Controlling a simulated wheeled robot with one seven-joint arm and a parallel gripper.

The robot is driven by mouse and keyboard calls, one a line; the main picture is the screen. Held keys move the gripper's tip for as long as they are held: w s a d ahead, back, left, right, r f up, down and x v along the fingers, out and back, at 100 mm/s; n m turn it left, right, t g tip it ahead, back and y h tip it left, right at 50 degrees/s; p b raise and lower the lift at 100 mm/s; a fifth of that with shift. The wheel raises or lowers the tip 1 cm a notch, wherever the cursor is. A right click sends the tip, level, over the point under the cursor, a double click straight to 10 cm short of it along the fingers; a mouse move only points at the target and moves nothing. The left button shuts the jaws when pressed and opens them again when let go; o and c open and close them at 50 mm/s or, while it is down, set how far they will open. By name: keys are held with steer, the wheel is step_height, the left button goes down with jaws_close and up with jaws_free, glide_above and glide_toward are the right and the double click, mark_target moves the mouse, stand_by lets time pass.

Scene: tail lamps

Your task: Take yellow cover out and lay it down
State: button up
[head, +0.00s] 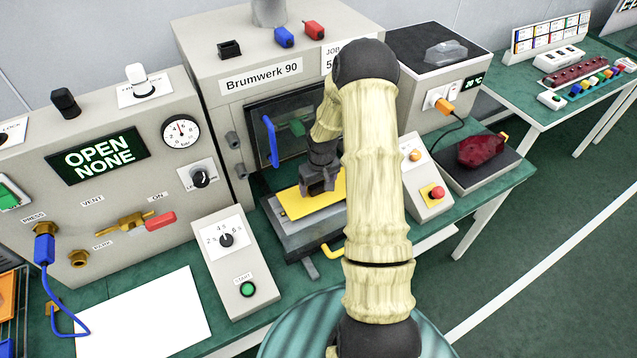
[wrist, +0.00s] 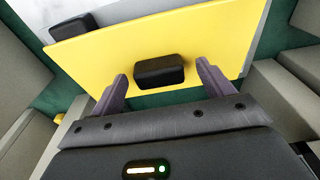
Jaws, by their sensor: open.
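The yellow cover (head: 297,203) is a flat plate on the grey fixture (head: 290,238) in front of the Brumwerk 90 machine. It also fills the upper part of the wrist view (wrist: 210,45), with a black block-shaped grip (wrist: 160,72) on it. My gripper (head: 320,188) is over the cover, pointing at it. In the wrist view my gripper (wrist: 160,70) is open, with one finger on each side of the black grip and visible gaps to both. The arm hides part of the cover's right side in the head view.
A blue handle (head: 270,141) stands at the machine's opening. A white sheet (head: 150,315) lies on the bench at left front. The timer box (head: 236,262) and the red-button box (head: 428,190) flank the fixture. A red lamp (head: 482,150) lies on a dark pad at right.

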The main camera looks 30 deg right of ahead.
mark_target(317, 185)
steer(key=shift+f, duration=0.15)
steer(key=shift+w+d, duration=0.1)
steer(key=c, duration=1.2)
steer(key=shift+o, duration=0.2)
steer(key=shift+r, duration=0.2)
steer(key=shift+r+p, duration=1.1)
steer(key=shift+r, duration=0.3)
steer(key=shift+r+p, duration=0.55)
steer(key=shift+r, duration=0.15)
